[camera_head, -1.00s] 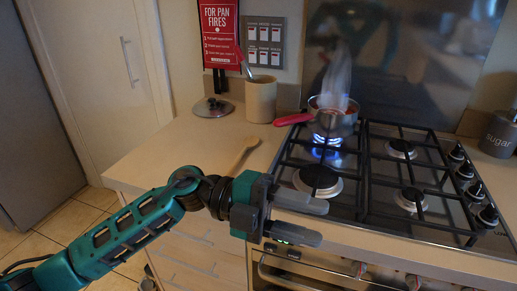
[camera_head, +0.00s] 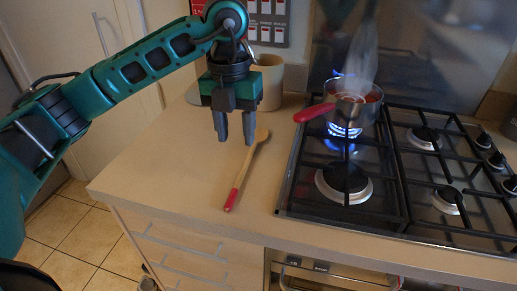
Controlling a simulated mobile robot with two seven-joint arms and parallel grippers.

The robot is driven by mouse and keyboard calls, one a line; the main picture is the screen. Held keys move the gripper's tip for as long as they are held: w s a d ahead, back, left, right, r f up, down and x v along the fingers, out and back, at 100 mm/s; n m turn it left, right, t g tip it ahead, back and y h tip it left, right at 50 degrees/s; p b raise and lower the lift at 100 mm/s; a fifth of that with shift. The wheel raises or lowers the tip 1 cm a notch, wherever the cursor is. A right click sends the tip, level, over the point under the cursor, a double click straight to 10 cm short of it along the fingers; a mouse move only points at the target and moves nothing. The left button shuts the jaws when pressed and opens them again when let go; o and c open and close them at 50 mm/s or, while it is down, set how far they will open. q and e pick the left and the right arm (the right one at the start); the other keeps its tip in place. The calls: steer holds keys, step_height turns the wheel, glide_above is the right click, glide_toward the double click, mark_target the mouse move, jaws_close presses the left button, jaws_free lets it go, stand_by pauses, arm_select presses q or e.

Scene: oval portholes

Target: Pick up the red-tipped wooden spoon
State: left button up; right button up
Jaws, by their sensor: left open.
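The wooden spoon (camera_head: 245,168) lies on the counter to the left of the hob. Its red tip (camera_head: 231,199) points toward the counter's front edge, and its bowl end points to the back, beside my fingers. My left gripper (camera_head: 234,142) points down, with its two dark fingers apart and nothing between them. It is just left of the spoon's upper part; I cannot tell its exact height above the counter. My right gripper is not in view.
A steaming saucepan (camera_head: 354,107) with a red handle (camera_head: 314,112) sits over a lit blue flame on the hob (camera_head: 296,203). A beige crock (camera_head: 268,82) stands behind my gripper. The counter (camera_head: 170,165) left of the spoon is clear.

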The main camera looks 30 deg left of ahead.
arm_select(q)
glide_above(239, 178)
steer(key=f, duration=0.6)
steer(key=shift+s+a+f, duration=0.1)
steer(key=shift+s+f, duration=0.25)
steer(key=shift+f, duration=0.05)
steer(key=f, duration=0.5)
steer(key=shift+w+f, duration=0.3)
jaws_close()
